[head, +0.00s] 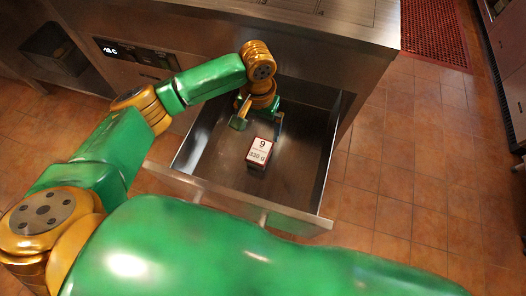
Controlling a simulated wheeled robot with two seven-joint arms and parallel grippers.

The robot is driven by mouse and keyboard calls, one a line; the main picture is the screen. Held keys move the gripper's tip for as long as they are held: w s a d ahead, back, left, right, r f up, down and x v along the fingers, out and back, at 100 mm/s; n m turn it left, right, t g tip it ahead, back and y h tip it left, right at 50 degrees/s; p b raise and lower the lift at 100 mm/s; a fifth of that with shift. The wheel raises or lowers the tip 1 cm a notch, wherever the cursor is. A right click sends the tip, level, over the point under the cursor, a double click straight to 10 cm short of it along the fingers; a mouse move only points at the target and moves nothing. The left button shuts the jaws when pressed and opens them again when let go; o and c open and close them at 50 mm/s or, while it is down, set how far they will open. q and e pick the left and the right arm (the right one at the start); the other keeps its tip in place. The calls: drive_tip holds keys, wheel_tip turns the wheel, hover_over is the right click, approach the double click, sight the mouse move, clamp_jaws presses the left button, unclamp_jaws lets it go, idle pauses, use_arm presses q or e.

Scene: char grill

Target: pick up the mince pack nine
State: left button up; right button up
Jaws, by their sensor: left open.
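The mince pack nine (260,153) is a small dark pack with a white label reading 9 and a weight. It lies inside the open drawer (301,214), near the middle of its floor. My left gripper (258,125) reaches down into the drawer just behind the pack, with its fingers apart. It appears empty, and the pack lies just in front of it in the picture. I cannot tell whether a finger touches the pack. My right gripper is not in view.
The steel counter (300,22) overhangs the back of the drawer. A control panel (137,53) is at the left. Open tiled floor (400,190) lies to the right, with a red mat (433,30) beyond.

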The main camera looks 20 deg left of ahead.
sight(260, 151)
use_arm(q)
drive_tip(key=f+b, duration=0.5)
drive_tip(key=f, duration=0.2)
drive_tip(key=w+f+b, duration=0.1)
drive_tip(key=f+b, duration=0.2)
drive_tip(key=f, duration=0.1)
drive_tip(key=shift+b, duration=0.35)
drive_tip(key=shift+s+f, duration=0.1)
drive_tip(key=shift+f, duration=0.25)
drive_tip(key=f+b, duration=0.1)
drive_tip(key=f, duration=0.1)
drive_tip(key=f+b, duration=0.1)
drive_tip(key=f, duration=0.2)
drive_tip(key=shift+a+f, duration=0.2)
drive_tip(key=shift+f, duration=0.2)
drive_tip(key=c, duration=1.4)
drive_tip(key=shift+c, duration=0.6)
